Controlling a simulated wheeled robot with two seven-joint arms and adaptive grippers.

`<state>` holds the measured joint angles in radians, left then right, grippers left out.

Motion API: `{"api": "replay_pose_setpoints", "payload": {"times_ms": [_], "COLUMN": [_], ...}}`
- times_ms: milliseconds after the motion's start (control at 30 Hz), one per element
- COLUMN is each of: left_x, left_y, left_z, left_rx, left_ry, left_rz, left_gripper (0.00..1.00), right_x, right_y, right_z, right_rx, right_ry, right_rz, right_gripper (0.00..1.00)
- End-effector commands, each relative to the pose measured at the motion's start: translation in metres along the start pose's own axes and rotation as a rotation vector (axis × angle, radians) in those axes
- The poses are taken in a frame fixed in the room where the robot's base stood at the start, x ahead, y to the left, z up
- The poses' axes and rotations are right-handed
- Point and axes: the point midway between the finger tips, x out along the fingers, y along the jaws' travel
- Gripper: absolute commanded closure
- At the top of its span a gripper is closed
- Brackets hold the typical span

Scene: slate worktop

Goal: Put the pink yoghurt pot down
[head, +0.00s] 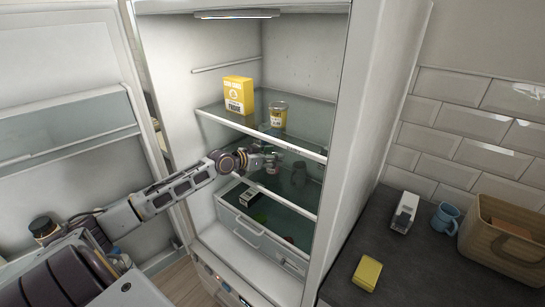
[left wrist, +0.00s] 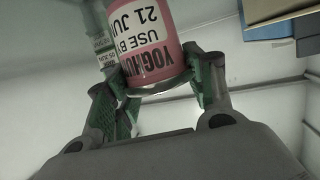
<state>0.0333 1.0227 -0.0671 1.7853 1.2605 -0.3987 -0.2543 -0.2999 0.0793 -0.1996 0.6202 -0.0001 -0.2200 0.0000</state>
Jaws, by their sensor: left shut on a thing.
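The pink yoghurt pot (left wrist: 151,42) is between the two green-padded fingers of my left gripper (left wrist: 160,82) in the left wrist view. Its label reads upside down in that picture, with a use-by date of 21 JUN. In the head view my left gripper (head: 268,160) reaches into the open fridge, below the upper glass shelf (head: 225,115). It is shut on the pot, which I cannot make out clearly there. Whether the pot touches a surface is not shown. My right gripper is not in view.
A yellow box (head: 238,95) and a yellow-labelled tub (head: 278,114) stand on the upper shelf. Below is a clear drawer (head: 262,238) with items. The worktop (head: 420,270) holds a mug (head: 446,219) and a basket (head: 500,245).

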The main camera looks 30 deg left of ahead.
Motion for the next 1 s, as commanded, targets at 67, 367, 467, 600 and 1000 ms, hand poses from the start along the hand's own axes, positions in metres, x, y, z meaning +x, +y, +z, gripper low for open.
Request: {"api": "replay_pose_setpoints", "payload": {"times_ms": [67, 367, 467, 600, 1000], "left_x": [0.0004, 0.0007, 0.0007, 0.0007, -0.0046], "left_y": [-0.0001, -0.0001, -0.0001, -0.0001, -0.0008], "left_z": [0.0010, 0.0024, 0.0023, 0.0023, 0.0011], "left_rx": [0.000, 0.000, 0.000, 0.000, -0.001], "left_ry": [0.001, 0.000, 0.000, 0.000, -0.002], "left_rz": [0.000, 0.000, 0.000, 0.000, -0.001], "left_gripper": [0.75, 0.25, 0.25, 0.25, 0.25], "right_x": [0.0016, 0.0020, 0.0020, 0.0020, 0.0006], "right_y": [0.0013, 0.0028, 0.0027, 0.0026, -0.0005], "right_z": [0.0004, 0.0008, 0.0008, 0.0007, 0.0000], "right_rx": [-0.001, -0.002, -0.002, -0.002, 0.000], "right_ry": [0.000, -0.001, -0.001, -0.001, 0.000], "right_rz": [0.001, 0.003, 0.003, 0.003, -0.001], "right_gripper": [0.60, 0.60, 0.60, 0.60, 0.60]}}
